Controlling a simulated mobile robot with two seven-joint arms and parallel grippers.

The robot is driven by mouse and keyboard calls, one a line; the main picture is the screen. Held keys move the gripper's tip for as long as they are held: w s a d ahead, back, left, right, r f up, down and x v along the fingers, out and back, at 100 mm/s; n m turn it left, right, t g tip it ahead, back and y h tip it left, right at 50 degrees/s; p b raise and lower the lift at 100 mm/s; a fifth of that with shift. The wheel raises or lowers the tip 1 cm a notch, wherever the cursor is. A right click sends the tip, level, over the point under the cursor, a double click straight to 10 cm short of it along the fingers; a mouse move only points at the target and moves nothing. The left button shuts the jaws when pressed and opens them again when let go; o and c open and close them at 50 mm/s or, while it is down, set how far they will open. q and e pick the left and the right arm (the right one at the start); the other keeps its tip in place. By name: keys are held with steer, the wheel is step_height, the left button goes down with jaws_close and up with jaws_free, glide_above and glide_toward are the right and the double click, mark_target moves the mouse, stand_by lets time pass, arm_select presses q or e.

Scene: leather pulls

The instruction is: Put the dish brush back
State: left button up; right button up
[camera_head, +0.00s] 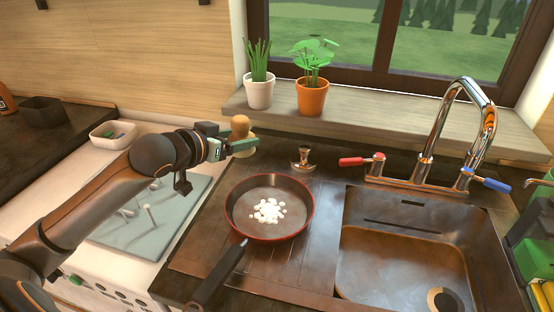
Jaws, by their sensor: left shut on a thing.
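My left gripper (240,145) is shut on the dish brush (240,126), at the back of the counter left of centre. The brush has a round wooden knob pointing up, with a pale lower part partly hidden by the fingers. I cannot tell whether its underside touches anything. A frying pan (270,236) with a red rim lies in front and to the right, with white lumps or suds in the middle. My right gripper is out of view.
The sink (400,262) and chrome faucet (464,120) are at right. A small metal fitting (303,160) stands behind the pan. A pegged drying mat (126,236) and white bowl (112,141) are at left. Potted plants (311,96) line the sill. A green caddy (535,235) stands far right.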

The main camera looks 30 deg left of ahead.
arm_select(q)
steer(key=shift+w+r, duration=0.1)
steer(key=shift+w, duration=0.15)
steer(key=w+a+f, duration=0.1)
steer(key=w+f, duration=0.2)
steer(key=w, duration=0.1)
steer(key=w+f, duration=0.3)
steer(key=w, duration=0.1)
steer(key=w+a+f, duration=0.1)
steer(key=w+f, duration=0.2)
steer(key=w, duration=0.1)
steer(key=shift+w+a, duration=0.35)
steer(key=shift+w, duration=0.05)
steer(key=shift+w+f, duration=0.3)
steer(key=shift+f, duration=1.65)
steer(key=shift+f, duration=0.1)
steer(key=o, duration=1)
